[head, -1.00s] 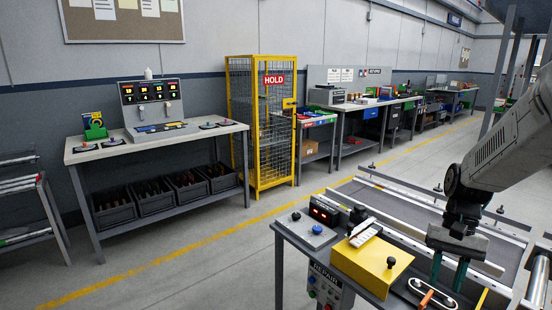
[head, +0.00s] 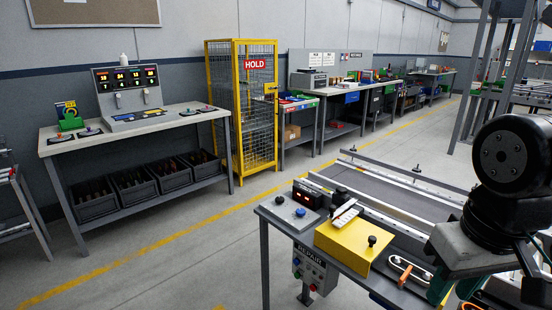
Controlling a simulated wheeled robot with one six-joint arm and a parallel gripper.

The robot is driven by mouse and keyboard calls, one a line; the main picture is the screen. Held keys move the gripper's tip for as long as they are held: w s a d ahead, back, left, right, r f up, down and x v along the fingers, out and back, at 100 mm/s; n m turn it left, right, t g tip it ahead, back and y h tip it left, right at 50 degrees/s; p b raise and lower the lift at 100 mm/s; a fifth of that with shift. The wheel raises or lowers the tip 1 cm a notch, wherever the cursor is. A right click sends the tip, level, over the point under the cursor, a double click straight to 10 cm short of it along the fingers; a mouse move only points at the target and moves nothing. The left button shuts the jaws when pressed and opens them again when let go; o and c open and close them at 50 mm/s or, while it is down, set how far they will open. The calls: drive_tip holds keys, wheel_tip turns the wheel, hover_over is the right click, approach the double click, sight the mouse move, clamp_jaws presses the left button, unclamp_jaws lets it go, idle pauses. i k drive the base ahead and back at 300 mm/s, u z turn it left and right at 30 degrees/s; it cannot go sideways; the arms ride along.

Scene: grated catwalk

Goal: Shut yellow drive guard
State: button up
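The yellow drive guard (head: 342,244) sits on the near end of the conveyor bench, with a black knob (head: 371,241) at its right side. Just right of it, a loop-shaped drive part with an orange piece (head: 405,272) lies uncovered. My gripper (head: 455,290) is at the lower right, to the right of the guard and the drive part, apart from the knob. Its green fingers are spread with nothing seen between them; their tips are partly cut off or hidden.
A control box with a blue button (head: 300,212), a red display (head: 308,198) and a pale switch strip (head: 346,212) stand behind and left of the guard. A REPAIR panel (head: 311,268) hangs below. The conveyor (head: 400,190) runs behind. A yellow HOLD cage (head: 243,110) stands farther back.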

sight(356, 245)
drive_tip(key=z, duration=0.85)
drive_tip(key=i, duration=0.35)
drive_tip(key=u, duration=0.25)
